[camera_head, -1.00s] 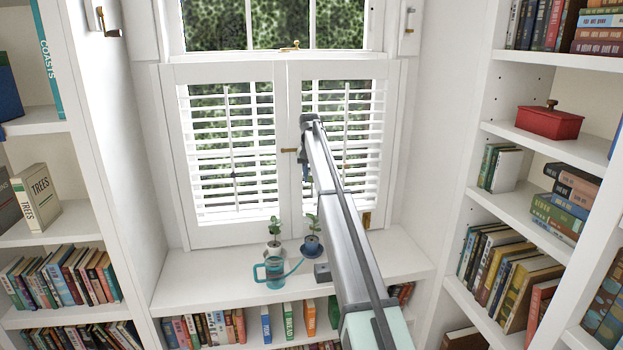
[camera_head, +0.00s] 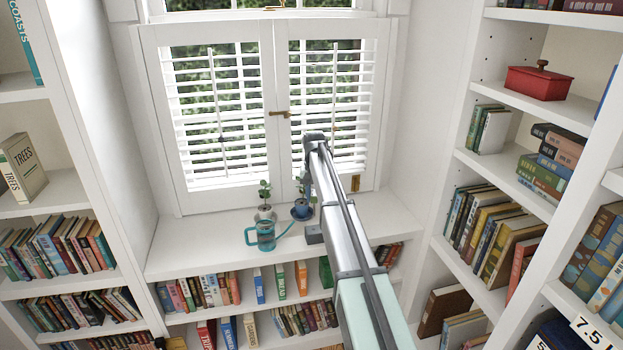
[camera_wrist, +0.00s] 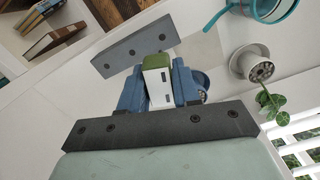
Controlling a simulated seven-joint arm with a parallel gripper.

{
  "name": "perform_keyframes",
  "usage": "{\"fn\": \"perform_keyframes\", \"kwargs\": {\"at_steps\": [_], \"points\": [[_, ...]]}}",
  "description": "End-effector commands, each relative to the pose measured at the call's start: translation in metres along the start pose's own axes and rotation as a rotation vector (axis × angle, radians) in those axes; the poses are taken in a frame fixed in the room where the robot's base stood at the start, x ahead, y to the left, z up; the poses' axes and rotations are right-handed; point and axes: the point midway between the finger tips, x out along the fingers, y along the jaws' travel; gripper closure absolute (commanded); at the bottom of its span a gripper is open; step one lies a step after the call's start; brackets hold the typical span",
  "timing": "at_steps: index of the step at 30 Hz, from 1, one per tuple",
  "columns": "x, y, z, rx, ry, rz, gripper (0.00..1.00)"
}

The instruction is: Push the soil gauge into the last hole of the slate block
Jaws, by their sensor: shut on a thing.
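The soil gauge (camera_wrist: 157,80) has a green top and a white body with dark slots. In the wrist view my gripper (camera_wrist: 160,88) is shut on it, one blue finger on each side. The gauge's lower end is hidden. The slate block (camera_wrist: 125,52) is a dark grey bar with several small dark holes, lying just beyond the gauge. I cannot tell whether they touch. In the head view the slate block (camera_head: 314,235) lies on the window sill, and my gripper (camera_head: 307,187) hangs above and beside it, partly hidden by my arm.
On the sill (camera_head: 200,250), left of the block, stand a teal watering can (camera_head: 264,236), a plant in a white pot (camera_head: 264,212) and one in a blue pot (camera_head: 302,210). Shutters (camera_head: 215,115) rise behind. Bookshelves flank both sides. The sill's left part is clear.

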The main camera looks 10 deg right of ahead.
Motion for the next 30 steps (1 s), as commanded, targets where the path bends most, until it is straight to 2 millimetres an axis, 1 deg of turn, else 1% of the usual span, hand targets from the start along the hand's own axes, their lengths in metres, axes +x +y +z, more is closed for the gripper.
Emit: {"fn": "perform_keyframes", "kwargs": {"at_steps": [1, 4, 17, 23, 30], "points": [[0.001, 0.001, 0.007, -0.004, -0.002, -0.001, 1.00], [0.001, -0.002, 0.002, -0.018, -0.016, -0.006, 1.00], [0.001, -0.002, 0.004, -0.021, -0.025, -0.010, 1.00], [0.009, -0.002, 0.003, -0.021, -0.025, -0.009, 1.00], [0.025, -0.002, 0.002, -0.021, -0.025, -0.009, 1.00]]}}
